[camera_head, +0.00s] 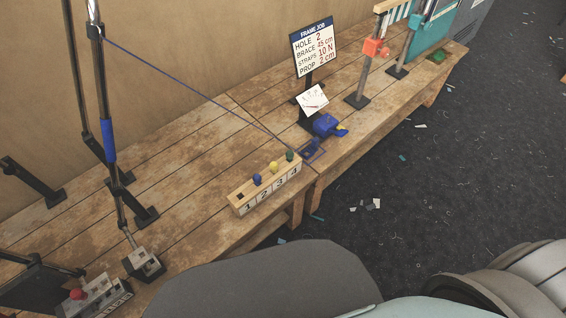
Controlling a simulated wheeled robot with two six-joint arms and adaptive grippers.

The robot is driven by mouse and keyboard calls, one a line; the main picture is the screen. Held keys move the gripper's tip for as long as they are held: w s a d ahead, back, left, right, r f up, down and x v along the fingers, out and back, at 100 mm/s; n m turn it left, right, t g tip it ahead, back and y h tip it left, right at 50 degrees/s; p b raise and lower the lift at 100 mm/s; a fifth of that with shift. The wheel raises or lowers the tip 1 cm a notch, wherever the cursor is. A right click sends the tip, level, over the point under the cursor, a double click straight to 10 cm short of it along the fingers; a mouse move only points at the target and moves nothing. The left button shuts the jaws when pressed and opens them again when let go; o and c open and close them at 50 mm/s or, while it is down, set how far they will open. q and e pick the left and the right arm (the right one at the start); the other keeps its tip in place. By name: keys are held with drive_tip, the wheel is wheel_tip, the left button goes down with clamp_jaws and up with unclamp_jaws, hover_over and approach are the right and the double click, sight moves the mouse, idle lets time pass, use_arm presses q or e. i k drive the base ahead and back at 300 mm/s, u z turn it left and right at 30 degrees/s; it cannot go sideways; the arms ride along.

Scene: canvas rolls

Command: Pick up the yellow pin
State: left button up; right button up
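The yellow pin (273,167) stands upright in a pale wooden block (265,199) on the workbench. The block's front is numbered 1 to 4. The yellow pin is third from the left, between a blue pin (257,180) and a dark green pin (290,156). A dark hole (240,196) without a pin shows at the block's left end, above number 1. Neither of my grippers is in view.
A control box (97,297) is at lower left.

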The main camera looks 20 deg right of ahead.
sight(274, 165)
drive_tip(key=u, duration=0.2)
drive_tip(key=i, duration=0.55)
drive_tip(key=u, duration=0.5)
